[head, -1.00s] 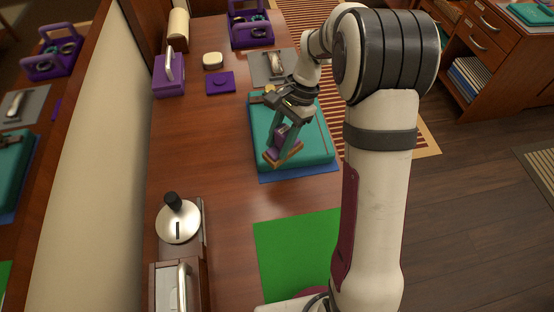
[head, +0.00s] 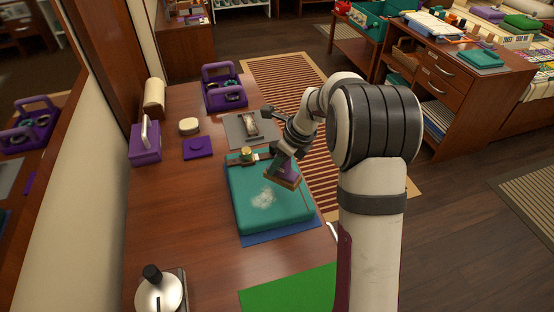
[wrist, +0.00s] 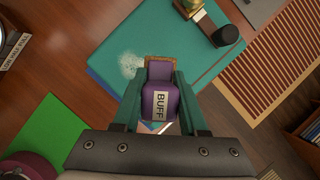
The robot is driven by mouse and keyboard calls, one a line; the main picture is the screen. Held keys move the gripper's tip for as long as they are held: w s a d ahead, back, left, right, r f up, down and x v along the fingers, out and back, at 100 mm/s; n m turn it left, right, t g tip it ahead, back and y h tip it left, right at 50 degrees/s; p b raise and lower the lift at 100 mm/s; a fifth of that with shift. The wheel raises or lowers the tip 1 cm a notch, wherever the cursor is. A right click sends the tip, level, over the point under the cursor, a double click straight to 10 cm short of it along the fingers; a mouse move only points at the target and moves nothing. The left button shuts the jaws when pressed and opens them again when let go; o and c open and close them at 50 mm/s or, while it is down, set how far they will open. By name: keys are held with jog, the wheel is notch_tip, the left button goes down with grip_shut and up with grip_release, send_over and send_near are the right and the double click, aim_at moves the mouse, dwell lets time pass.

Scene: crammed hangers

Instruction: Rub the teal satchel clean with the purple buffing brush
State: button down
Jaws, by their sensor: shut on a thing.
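The teal satchel (head: 285,213) lies flat on a blue mat (head: 282,233) on the wooden counter. A pale, whitish smudge (head: 263,197) shows on its top face and also in the wrist view (wrist: 130,64). A strap with a brass buckle (head: 247,153) lies at its far end. My gripper (head: 283,166) is shut on the purple buffing brush (wrist: 160,103), labelled BUFF, with a wooden block at its end. The brush is over the satchel's right part, to the right of the smudge. I cannot tell whether its bristles touch the satchel.
A green mat (head: 290,290) lies in front. A purple caddy (head: 224,90), a purple box (head: 146,145), a purple pad (head: 198,148), a cream block (head: 189,126) and a grey mat (head: 238,132) are behind. A round metal device (head: 158,292) stands at front left. The counter left of the satchel is clear.

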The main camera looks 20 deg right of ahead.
aim_at(277, 182)
notch_tip(277, 182, down, 6)
jog(key=shift+r, duration=0.1)
jog(key=shift+a+f, duration=0.25)
jog(key=shift+a, duration=0.45)
jog(key=shift+w+a, duration=0.1)
jog(key=shift+a, duration=2.9)
jog(key=shift+d, duration=3.75)
jog(key=shift+s, duration=0.55)
jog(key=shift+s+a, duration=0.1)
jog(key=shift+a, duration=3.7)
jog(key=shift+d, duration=3.8)
jog(key=shift+a+r, duration=0.1)
jog(key=shift+r, duration=4)
